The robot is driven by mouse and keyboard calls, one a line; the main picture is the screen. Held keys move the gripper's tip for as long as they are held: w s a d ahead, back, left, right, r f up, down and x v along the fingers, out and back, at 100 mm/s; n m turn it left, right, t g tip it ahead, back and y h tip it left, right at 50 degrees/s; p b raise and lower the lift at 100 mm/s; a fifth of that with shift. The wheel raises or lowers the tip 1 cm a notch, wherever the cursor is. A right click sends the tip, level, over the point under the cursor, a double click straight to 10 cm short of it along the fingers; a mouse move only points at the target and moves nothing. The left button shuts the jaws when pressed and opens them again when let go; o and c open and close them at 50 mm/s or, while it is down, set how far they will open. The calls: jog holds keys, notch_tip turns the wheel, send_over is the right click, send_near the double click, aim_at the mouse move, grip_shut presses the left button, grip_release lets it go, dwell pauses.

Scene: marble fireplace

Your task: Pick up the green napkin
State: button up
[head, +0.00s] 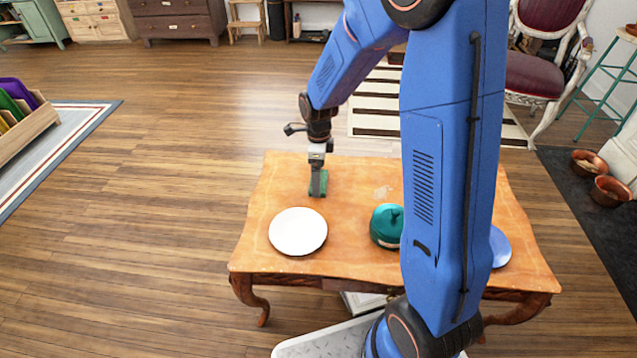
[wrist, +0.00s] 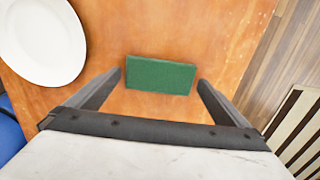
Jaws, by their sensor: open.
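The green napkin (wrist: 160,76) is a flat dark green rectangle lying on the wooden table (wrist: 200,30). In the wrist view it lies between and just beyond the two fingertips of my gripper (wrist: 160,82). My gripper is open and holds nothing. In the head view my gripper (head: 317,188) hangs over the napkin (head: 323,179) near the table's far edge and hides part of it. I cannot tell exactly how high the fingers are above the napkin.
A white plate (head: 298,231) lies on the table nearer to me, and a teal lidded pot (head: 385,226) stands to its right. A blue plate (head: 500,246) is partly hidden behind my arm. Bare tabletop surrounds the napkin. A striped rug (head: 375,102) lies beyond the table.

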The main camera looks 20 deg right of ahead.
jog(key=shift+f, duration=0.65)
jog(key=c, duration=0.8)
jog(key=shift+o, duration=0.2)
jog(key=shift+r, duration=0.15)
